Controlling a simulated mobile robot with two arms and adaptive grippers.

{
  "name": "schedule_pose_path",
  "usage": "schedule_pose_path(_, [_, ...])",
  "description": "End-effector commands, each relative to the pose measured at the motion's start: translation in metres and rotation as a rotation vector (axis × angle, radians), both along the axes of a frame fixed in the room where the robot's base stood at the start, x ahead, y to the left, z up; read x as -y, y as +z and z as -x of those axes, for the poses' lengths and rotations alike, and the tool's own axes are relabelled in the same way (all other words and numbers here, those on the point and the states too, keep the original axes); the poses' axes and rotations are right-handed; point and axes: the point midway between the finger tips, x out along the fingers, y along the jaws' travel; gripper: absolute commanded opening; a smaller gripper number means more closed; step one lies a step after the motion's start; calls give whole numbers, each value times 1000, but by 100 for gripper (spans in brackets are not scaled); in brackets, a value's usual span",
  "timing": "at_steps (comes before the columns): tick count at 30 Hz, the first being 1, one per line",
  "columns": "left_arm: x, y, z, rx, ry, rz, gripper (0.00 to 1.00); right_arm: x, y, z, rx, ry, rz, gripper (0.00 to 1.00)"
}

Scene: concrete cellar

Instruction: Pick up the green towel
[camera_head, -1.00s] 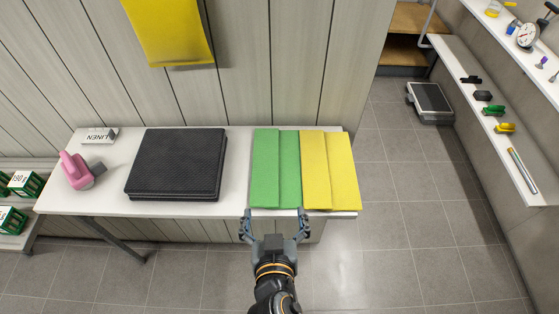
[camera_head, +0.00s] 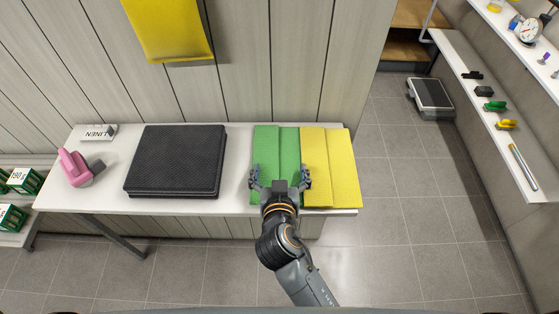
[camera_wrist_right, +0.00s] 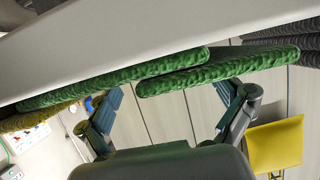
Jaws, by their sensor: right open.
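The green towel (camera_head: 277,145) lies folded flat on the white table, with a lengthwise fold line down it. My right gripper (camera_head: 280,176) is open over the front half of the towel, its two fingers spread near the towel's left and right sides. In the right wrist view the green towel (camera_wrist_right: 215,70) shows edge-on as two thick folded layers across the open gripper (camera_wrist_right: 172,102), with nothing held between the fingers. Whether the fingertips touch it I cannot tell. My left gripper is not in view.
A yellow towel (camera_head: 330,170) lies close against the green one on the right. A black folded stack (camera_head: 175,160), a pink bottle-like object (camera_head: 76,168) and a LINEN sign (camera_head: 98,133) are further left on the table (camera_head: 235,185). A yellow cloth (camera_head: 168,28) hangs on the wall behind.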

Motion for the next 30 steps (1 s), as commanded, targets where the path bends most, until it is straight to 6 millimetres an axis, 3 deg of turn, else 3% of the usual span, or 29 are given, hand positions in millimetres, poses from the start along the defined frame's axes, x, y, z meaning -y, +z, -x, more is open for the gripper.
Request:
schedule_pose_path(4, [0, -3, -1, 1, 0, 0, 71, -1, -7, -16, 0, 1, 1, 92])
schedule_pose_path(12, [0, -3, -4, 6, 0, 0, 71, -1, -7, -19, -1, 2, -2, 92])
schedule_pose_path(21, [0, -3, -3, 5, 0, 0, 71, -1, -7, -19, -1, 2, -2, 32])
schedule_pose_path(23, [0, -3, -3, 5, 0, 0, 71, -1, -7, -19, 0, 2, -2, 26])
schedule_pose_path(30, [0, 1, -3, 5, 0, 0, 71, 0, -3, -20, -1, 2, -2, 26])
